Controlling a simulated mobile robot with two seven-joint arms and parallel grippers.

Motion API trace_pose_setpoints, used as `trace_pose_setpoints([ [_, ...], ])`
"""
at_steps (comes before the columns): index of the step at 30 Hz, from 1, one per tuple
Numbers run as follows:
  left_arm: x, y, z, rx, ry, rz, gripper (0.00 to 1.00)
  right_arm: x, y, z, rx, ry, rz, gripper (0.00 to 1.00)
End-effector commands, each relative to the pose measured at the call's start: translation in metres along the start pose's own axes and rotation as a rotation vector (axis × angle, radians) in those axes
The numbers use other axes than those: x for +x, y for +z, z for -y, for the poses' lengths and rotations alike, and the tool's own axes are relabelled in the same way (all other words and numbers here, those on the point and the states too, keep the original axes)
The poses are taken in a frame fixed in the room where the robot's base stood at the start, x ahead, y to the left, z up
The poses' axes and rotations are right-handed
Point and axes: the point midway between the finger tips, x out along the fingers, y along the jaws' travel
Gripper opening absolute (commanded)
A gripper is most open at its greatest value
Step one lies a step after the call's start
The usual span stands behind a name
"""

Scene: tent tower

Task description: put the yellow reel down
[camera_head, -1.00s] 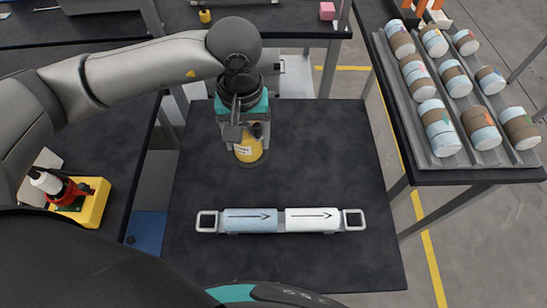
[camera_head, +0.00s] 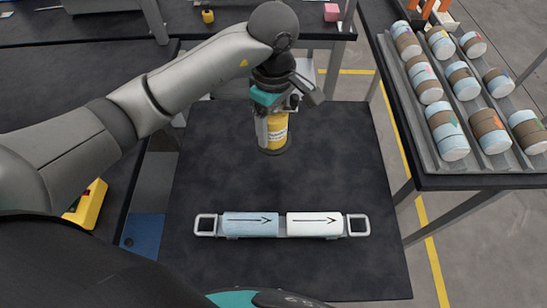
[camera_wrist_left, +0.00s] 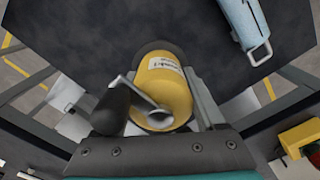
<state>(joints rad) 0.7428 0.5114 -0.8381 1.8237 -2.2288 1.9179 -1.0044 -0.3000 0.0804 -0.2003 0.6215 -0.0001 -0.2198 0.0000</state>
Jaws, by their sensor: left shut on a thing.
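The yellow reel (camera_head: 277,126) has a pale label and hangs upright below my left wrist, over the far middle part of the dark table (camera_head: 340,165). My left gripper (camera_head: 268,132) is shut on it. In the left wrist view the reel (camera_wrist_left: 165,85) sits between the fingers, with a grey crank and dark handle (camera_wrist_left: 115,105) on its near side. A dark round edge shows at its bottom. I cannot tell whether it touches the table. My right gripper is not in view.
A pale rack with a blue and a white roller (camera_head: 314,223) lies on the table nearer me. A tray (camera_head: 452,160) of several banded cylinders stands on the right table. A yellow box (camera_head: 87,203) is at the left. The middle of the table is clear.

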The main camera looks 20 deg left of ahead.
Motion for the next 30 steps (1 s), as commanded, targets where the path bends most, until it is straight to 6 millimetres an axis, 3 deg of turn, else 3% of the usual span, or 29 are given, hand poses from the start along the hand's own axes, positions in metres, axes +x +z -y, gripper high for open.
trace_pose_setpoints([
  [3,0.033,0.001,0.001,0.0,-0.002,0.003,0.0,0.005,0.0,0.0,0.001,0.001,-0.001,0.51],
  [9,0.068,0.0,0.0,0.001,0.001,0.002,0.0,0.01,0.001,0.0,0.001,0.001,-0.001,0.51],
  [16,0.083,0.001,-0.001,0.002,0.003,0.002,0.0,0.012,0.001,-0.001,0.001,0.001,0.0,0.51],
  [24,0.118,0.001,-0.001,0.003,0.003,0.002,0.0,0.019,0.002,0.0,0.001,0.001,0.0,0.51],
  [30,0.118,0.0,-0.001,0.003,0.005,0.0,0.0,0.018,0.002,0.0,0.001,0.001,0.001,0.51],
])
